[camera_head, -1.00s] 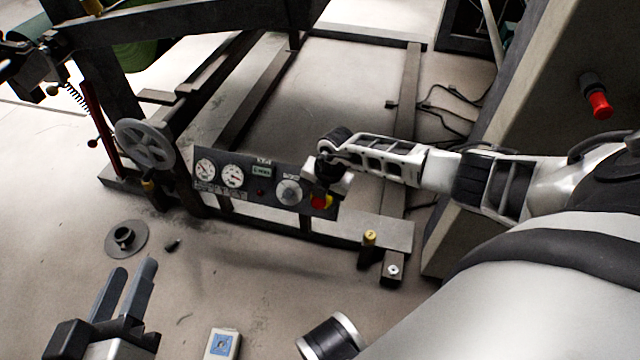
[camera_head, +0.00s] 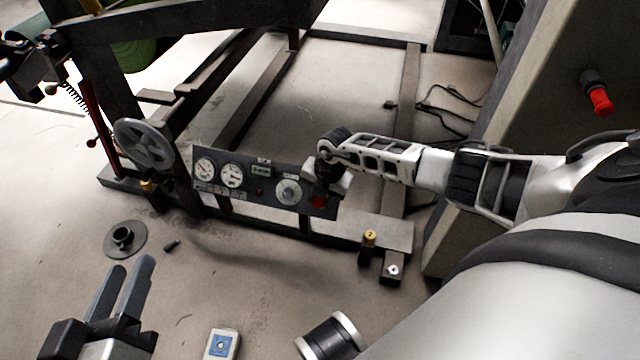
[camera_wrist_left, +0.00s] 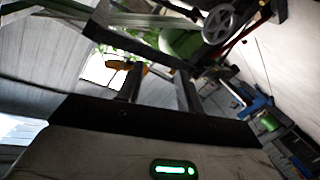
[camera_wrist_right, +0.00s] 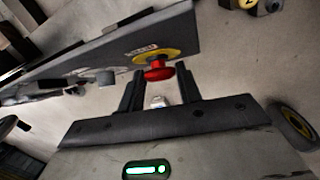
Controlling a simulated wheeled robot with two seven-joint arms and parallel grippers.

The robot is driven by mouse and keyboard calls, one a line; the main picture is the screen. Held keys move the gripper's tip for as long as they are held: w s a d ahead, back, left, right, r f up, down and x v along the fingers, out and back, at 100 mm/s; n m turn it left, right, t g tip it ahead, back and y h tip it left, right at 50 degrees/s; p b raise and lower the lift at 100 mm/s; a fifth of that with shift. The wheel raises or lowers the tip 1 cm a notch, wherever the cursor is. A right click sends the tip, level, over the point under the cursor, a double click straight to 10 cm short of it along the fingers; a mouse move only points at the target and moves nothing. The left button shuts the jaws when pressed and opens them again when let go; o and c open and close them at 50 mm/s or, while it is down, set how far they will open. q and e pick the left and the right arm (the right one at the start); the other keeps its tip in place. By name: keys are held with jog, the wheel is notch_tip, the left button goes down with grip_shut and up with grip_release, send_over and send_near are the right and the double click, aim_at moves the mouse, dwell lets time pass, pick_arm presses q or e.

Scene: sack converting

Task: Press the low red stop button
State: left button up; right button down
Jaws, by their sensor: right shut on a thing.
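The low red stop button (camera_wrist_right: 158,72), with a yellow collar, is on the right end of a low dark control panel (camera_head: 225,190). The button (camera_head: 319,202) is partly hidden by my right wrist in the head view. My right gripper (camera_wrist_right: 157,75) is at the panel. Its fingers stand on either side of the red button and are shut on it, pointing toward the panel face. How far the button is pressed in cannot be told. My left gripper (camera_head: 130,268) is open and empty, low on the left above the floor.
Gauges and a knob (camera_head: 288,191) fill the panel. A handwheel (camera_head: 144,144) stands left of it. Another red-ended device (camera_head: 601,101) is on the grey cabinet at right. A round flanged part (camera_head: 124,240) lies on open floor.

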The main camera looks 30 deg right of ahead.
jog(key=c, duration=0.9)
grip_release()
jog(key=shift+w+d, duration=0.1)
jog(key=shift+c, duration=0.2)
jog(key=shift+r, duration=0.2)
pick_arm(q)
jog(key=shift+s+a+f+m+g+y+p, duration=0.1)
jog(key=shift+a+f+m+g+y+p, duration=0.35)
jog(key=shift+p, duration=0.85)
jog(key=shift+a+f+m+g+y+p, duration=0.15)
jog(key=shift+a+f+g+y+p, duration=0.2)
jog(key=shift+f+p, duration=0.7)
jog(key=shift+s+a+f+m+g+y+p, duration=0.1)
jog(key=shift+a+f+m+g+y+p, duration=0.3)
jog(key=shift+p, duration=1.2)
pick_arm(e)
notch_tip(320, 180, up, 15)
jog(key=s+d, duration=0.1)
jog(key=s, duration=0.1)
jog(key=shift+s+d, duration=0.25)
jog(key=shift+d, duration=0.05)
pick_arm(q)
jog(key=shift+r, duration=0.2)
jog(key=shift+d, duration=0.1)
pick_arm(e)
jog(key=shift+a, duration=0.1)
